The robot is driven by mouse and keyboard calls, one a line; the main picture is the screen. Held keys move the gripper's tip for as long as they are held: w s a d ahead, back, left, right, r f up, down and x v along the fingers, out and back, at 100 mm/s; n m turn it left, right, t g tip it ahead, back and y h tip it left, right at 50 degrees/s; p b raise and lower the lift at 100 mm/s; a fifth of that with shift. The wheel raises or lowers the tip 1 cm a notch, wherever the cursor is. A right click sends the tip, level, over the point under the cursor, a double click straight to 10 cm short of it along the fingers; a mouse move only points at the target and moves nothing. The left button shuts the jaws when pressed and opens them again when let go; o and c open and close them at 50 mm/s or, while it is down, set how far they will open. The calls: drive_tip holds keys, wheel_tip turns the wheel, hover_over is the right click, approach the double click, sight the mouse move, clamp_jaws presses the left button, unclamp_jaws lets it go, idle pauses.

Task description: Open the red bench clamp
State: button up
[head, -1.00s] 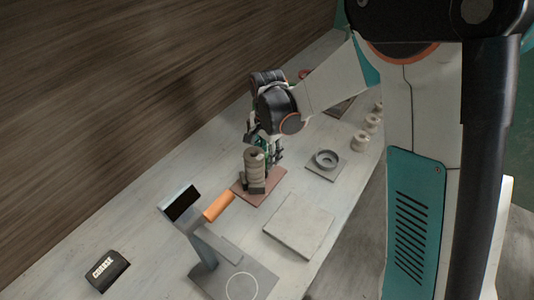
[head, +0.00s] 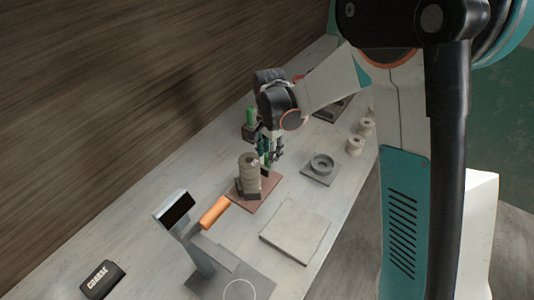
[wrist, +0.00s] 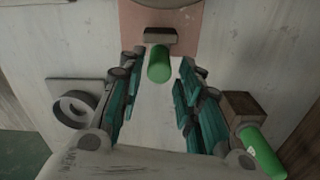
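A reddish-brown base plate (head: 262,199), which I take to be the red bench clamp's, lies on the bench with a grey-brown ribbed stack (head: 249,175) on it. In the wrist view the plate (wrist: 130,22) is at the top, with a dark block (wrist: 160,35) at its edge and a green handle (wrist: 158,65) projecting towards me. My gripper (head: 271,160) is beside the stack, over the plate's far edge. In the wrist view my gripper (wrist: 152,92) is open, its teal fingers on either side of the handle with gaps showing. The full clamp mechanism is hidden.
A brown block (wrist: 240,107) with another green cylinder (wrist: 262,152) is close to the right finger. A grey ring on a plate (head: 321,164), a pale slab (head: 295,230), a scale-like stand with an orange handle (head: 214,212) and a black box (head: 102,280) stand around.

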idle(0.3)
wheel_tip(320, 180, up, 12)
idle(0.5)
idle(0.3)
